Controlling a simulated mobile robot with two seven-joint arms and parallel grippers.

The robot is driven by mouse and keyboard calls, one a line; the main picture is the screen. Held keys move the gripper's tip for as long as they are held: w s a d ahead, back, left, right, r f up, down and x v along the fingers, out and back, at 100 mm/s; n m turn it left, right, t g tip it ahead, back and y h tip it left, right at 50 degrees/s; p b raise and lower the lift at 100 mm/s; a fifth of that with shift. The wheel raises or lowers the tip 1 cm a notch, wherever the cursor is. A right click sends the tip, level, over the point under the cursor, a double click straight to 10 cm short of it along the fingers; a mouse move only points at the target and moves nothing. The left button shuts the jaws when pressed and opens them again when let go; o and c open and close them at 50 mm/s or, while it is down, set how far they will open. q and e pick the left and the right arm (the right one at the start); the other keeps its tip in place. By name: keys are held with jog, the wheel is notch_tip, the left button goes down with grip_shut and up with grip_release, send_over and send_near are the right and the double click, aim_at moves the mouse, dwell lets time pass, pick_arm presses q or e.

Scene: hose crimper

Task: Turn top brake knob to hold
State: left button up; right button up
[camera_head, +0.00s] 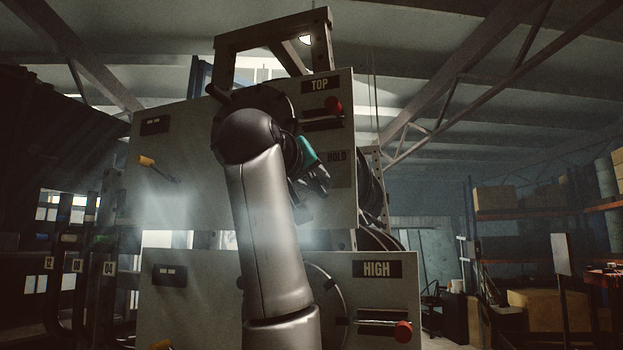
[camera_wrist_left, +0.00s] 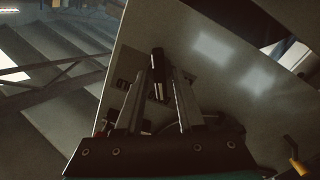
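The upper grey panel (camera_head: 190,205) carries a TOP label (camera_head: 320,85). A HOLD label (camera_head: 337,156) is lower on the same panel, partly behind my left gripper. My left gripper (camera_head: 318,187) is in front of the panel, below and slightly left of the red knob and apart from it. In the left wrist view the gripper (camera_wrist_left: 160,78) has its fingers apart, with a dark piece showing between them; I cannot tell what it is. My right gripper is out of view.
A yellow-orange handle (camera_head: 147,161) is on the upper panel's left side. My left arm covers the middle of both panels. Shelves with boxes (camera_head: 505,199) stand at the right.

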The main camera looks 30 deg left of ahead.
pick_arm(q)
grip_shut()
jog(key=shift+m, duration=0.4)
jog(key=m+b, duration=0.1)
jog(key=m, duration=0.1)
jog(key=shift+a+m, duration=0.1)
jog(key=shift+m, duration=0.3)
jog(key=m, duration=0.2)
jog(key=shift+m, duration=0.4)
jog(key=m, duration=0.5)
jog(key=shift+m, duration=0.3)
jog(key=shift+o, duration=1.2)
grip_release()
